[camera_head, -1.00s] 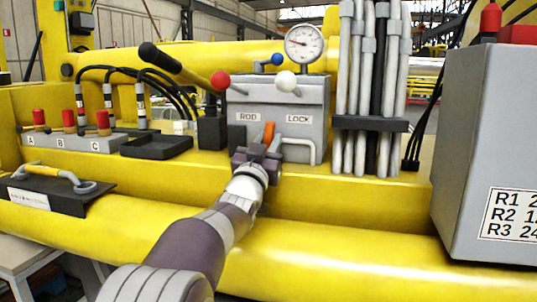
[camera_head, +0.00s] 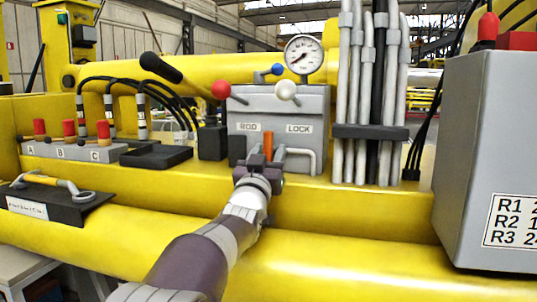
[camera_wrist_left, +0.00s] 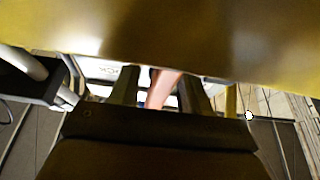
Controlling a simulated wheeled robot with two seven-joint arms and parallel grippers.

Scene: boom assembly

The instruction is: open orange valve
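The orange valve handle (camera_head: 268,146) stands upright on the front of the grey valve box (camera_head: 305,112), between the ROD and LOCK labels. My left gripper (camera_head: 264,156) reaches up to it from below. In the left wrist view, the orange handle (camera_wrist_left: 162,88) lies between the two dark fingers (camera_wrist_left: 160,90). A gap shows on its left side, and it is close to or touching the right finger. The gripper is open around the handle. The handle's lower end is hidden by the gripper in the head view. My right gripper is not in view.
A bent grey pipe (camera_head: 314,160) sits just right of the handle. A black block (camera_head: 212,142) is left of the box. Vertical hoses (camera_head: 360,100) and a large grey cabinet (camera_head: 490,150) stand to the right. The yellow boom (camera_head: 330,255) runs below my arm.

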